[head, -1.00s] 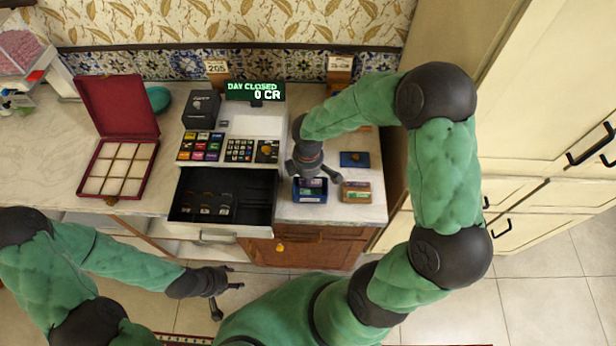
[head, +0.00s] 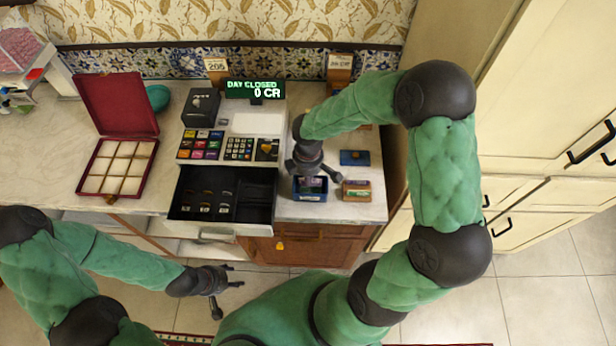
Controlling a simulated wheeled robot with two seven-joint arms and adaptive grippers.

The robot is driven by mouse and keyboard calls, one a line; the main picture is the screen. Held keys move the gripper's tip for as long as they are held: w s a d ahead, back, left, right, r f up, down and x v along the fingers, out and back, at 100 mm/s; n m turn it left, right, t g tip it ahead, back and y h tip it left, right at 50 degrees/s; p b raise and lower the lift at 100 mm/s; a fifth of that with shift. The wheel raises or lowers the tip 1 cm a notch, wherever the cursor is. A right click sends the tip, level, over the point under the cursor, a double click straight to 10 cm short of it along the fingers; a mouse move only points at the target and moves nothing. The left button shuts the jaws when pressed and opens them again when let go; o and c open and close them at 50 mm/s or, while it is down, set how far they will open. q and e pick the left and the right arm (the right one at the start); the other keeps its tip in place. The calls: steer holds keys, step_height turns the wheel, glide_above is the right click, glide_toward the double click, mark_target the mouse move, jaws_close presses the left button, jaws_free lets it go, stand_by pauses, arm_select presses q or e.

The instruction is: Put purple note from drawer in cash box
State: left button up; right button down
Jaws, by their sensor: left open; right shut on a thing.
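The cash register's drawer (head: 255,205) is pulled open at the center, its dark tray showing several small compartments at left; I see no purple note in it. A small open blue box (head: 310,196), probably the cash box, stands on the counter right of the drawer. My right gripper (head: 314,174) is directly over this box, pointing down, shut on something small. A purplish patch (head: 312,183) shows just below its fingers, likely the purple note; whether it touches the box's contents I cannot tell. My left gripper (head: 222,290) is open and empty, low in front of the counter.
A blue lid-like piece (head: 355,157) and a small box of colored items (head: 356,190) lie right of the blue box. An open red case (head: 118,168) with cream compartments stands left. The register display (head: 255,90) reads "DAY CLOSED 0 CR".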

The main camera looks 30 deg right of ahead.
stand_by(0.3)
steer(key=c, duration=1.3)
jaws_free()
steer(key=shift+c, duration=0.2)
steer(key=shift+o, duration=0.3)
steer(key=o, duration=0.3)
steer(key=shift+r, duration=0.1)
step_height(320, 180, up, 7)
steer(key=p, duration=0.5)
steer(key=shift+p, duration=0.4)
